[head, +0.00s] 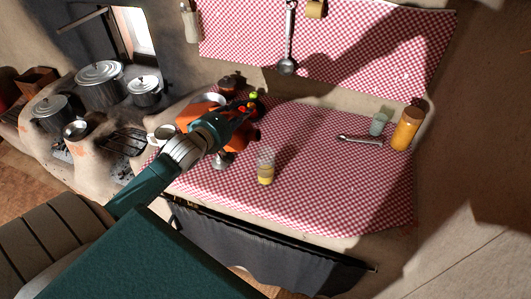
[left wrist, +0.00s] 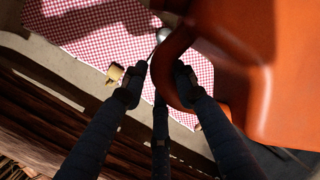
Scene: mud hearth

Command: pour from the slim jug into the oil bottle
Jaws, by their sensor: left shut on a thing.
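My left gripper (head: 238,117) is shut on the handle of the slim jug, above the left part of the checked counter. The orange jug (head: 191,114) shows in the head view behind and left of my gripper, partly covered by my arm. In the left wrist view the jug (left wrist: 285,70) fills the right side, its handle between my fingers (left wrist: 158,85). Its tilt and contents cannot be told. The oil bottle (head: 265,168), clear with yellow liquid low inside, stands upright on the counter, right of and apart from my gripper. My right gripper is not seen.
A metal goblet (head: 221,161) and a white cup (head: 162,135) stand near my arm. Red and green items (head: 252,98) lie behind the gripper. A spoon (head: 359,140), glass (head: 379,123) and amber jar (head: 405,130) are at right. The counter around the bottle is clear.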

